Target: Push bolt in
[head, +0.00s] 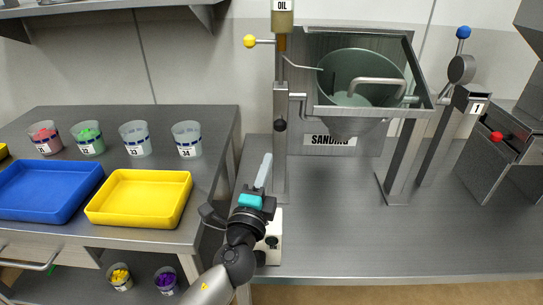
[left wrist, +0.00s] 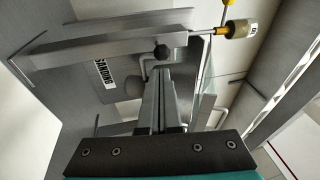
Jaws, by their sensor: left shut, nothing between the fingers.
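The grey post (head: 281,165) of the sanding machine carries a black round knob (head: 280,125) on its side. A short metal bolt with a bent end (head: 298,97) sits near the post's top, beside the drum frame. In the left wrist view, the black knob (left wrist: 161,52) and a bent metal rod (left wrist: 145,68) show just beyond my fingertips. My left gripper (head: 265,160) is shut and empty, pointing up, below and left of the knob. In the wrist view its fingers (left wrist: 161,85) lie together. I cannot tell whether they touch the rod. My right gripper is not in view.
The tilted drum (head: 360,75) hangs in its frame above the steel bench (head: 330,230). A yellow-knobbed lever (head: 250,41) juts left near the oil cup (head: 282,18). Yellow tray (head: 140,198) and blue tray (head: 45,192) lie left.

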